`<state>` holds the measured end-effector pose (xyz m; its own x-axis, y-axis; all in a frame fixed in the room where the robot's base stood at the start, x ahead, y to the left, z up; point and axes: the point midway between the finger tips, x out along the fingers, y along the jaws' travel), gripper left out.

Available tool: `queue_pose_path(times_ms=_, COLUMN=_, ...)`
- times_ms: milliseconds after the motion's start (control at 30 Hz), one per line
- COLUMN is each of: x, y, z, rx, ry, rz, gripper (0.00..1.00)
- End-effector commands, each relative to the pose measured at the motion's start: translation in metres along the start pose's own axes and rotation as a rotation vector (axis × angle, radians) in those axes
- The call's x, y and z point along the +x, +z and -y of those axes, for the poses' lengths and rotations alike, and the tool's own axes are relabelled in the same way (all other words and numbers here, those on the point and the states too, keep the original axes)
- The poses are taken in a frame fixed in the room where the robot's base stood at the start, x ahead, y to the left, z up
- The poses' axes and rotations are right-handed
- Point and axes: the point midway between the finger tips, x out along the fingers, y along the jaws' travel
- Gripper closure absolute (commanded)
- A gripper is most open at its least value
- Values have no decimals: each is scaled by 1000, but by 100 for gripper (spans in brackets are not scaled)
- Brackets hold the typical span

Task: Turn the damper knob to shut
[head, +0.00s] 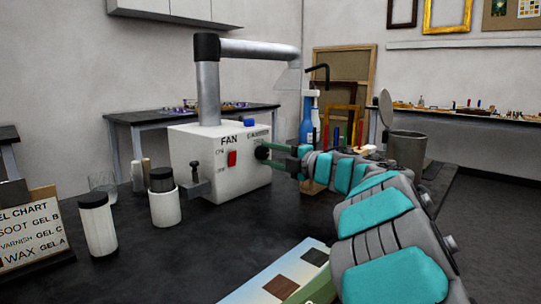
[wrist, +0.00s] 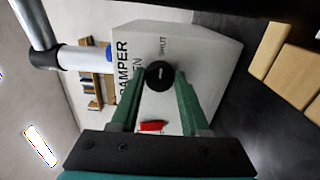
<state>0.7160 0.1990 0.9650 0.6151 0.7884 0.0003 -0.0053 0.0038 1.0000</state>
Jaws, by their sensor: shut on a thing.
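The damper knob (head: 262,153) is a round black knob on the front of a pale box (head: 190,146), right of a red switch (head: 232,159). My gripper (head: 270,154) reaches it from the right, with green fingers shut on the knob. In the wrist view the knob (wrist: 159,75) sits between the two fingertips of my gripper (wrist: 160,80). A short pale mark shows on its face; its exact direction is hard to tell. The word SHUT is readable beside the knob, and the OPEN label is partly hidden by a finger.
A black lever (head: 195,173) sticks out at the box's left. Two black-lidded jars (head: 98,228) (head: 165,207) and a gel chart (head: 30,235) stand further left.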

Motion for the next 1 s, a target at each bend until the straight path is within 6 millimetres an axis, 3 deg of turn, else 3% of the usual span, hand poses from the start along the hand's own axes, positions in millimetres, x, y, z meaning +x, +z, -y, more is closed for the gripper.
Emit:
queue_pose_path(times_ms=533, x=0, y=1, z=1, rx=23, ry=-1, rz=2, gripper=100)
queue_pose_path(times_ms=567, x=0, y=1, z=1, rx=23, ry=-1, rz=2, gripper=51)
queue_pose_path(times_ms=800, x=0, y=0, z=0, rx=22, ry=-1, rz=1, gripper=25)
queue_pose_path(times_ms=1000, x=0, y=0, z=0, rx=22, ry=0, rz=0, gripper=25)
